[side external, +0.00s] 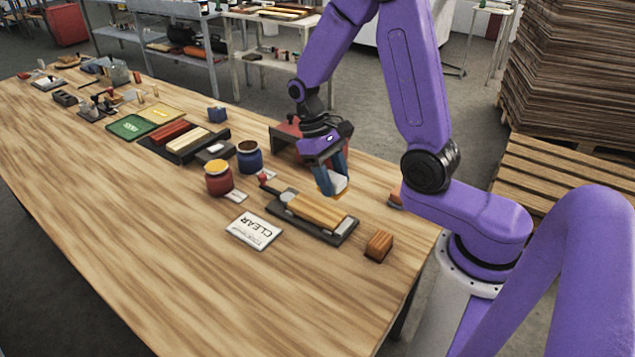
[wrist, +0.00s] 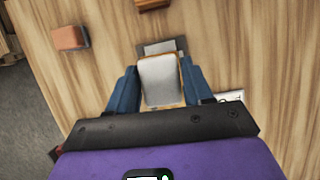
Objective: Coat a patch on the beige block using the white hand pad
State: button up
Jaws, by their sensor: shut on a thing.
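The beige block (side external: 318,211) is a long, light bar in a dark tray (side external: 338,239) near the table's right end. My gripper (side external: 333,180) is shut on the white hand pad (side external: 337,184), which has an orange-brown lower edge. In the side view the pad appears just behind the block and above the table; I cannot tell whether it touches anything. The wrist view shows the pad (wrist: 160,80) between my two blue fingers, its pale back facing the camera. There it hides most of what is below; only part of the tray (wrist: 151,49) shows past it.
A brown block (side external: 379,244) stands right of the tray, and another (side external: 395,197) lies behind it. A CLEAR card (side external: 254,230) lies in front. A red jar (side external: 218,179) and a blue jar (side external: 250,157) stand to the left. The table front is bare.

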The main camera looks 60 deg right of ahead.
jog(key=shift+s+f, duration=0.1)
jog(key=shift+s, duration=0.2)
jog(key=shift+f, duration=3.25)
jog(key=shift+w+f, duration=0.55)
jog(key=shift+f, duration=0.1)
jog(key=shift+c, duration=0.2)
jog(key=shift+w, duration=4.5)
jog(key=shift+s, duration=4.85)
jog(key=shift+s+r, duration=0.1)
jog(key=shift+s, duration=0.05)
jog(key=shift+r, duration=4)
